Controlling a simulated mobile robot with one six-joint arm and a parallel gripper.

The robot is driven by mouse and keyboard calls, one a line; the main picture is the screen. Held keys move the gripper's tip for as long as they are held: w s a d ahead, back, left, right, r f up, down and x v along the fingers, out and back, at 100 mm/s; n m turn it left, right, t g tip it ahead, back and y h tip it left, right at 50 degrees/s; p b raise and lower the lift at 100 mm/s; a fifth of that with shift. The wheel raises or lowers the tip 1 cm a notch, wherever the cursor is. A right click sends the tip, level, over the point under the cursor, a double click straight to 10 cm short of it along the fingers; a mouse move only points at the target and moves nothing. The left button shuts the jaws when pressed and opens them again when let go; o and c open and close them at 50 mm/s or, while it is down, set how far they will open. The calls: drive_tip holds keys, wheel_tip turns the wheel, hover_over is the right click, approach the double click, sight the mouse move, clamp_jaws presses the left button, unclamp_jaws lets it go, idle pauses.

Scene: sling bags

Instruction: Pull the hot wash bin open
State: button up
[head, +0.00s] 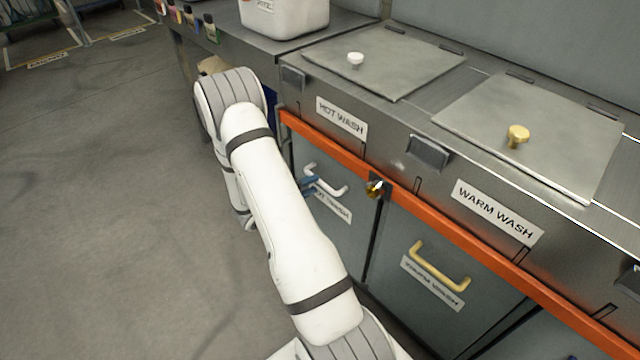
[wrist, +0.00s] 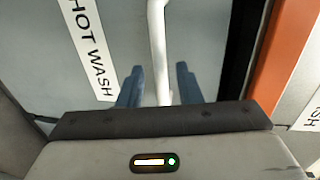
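The hot wash bin (head: 352,230) is a grey front under the counter, flush with the cabinet, with a white handle (head: 340,191) and a "HOT WASH" label partly hidden by my arm. In the wrist view the white handle (wrist: 157,45) runs between the two blue fingers of my gripper (wrist: 159,80). The fingers are apart, one on each side of the handle, with gaps showing on both sides. In the head view one blue fingertip of my gripper (head: 310,184) shows at the handle's left end; the rest is hidden behind my arm.
An orange bar (head: 450,226) runs along the cabinet above the bins, with a brass latch (head: 376,188) on it. The warm wash bin (head: 400,290) with a yellow handle (head: 440,270) is to the right. Open floor (head: 110,220) lies left.

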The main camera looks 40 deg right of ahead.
sight(318, 182)
drive_tip(key=shift+b+x, duration=0.35)
drive_tip(key=shift+x, duration=1.65)
drive_tip(key=shift+c, duration=0.5)
clamp_jaws()
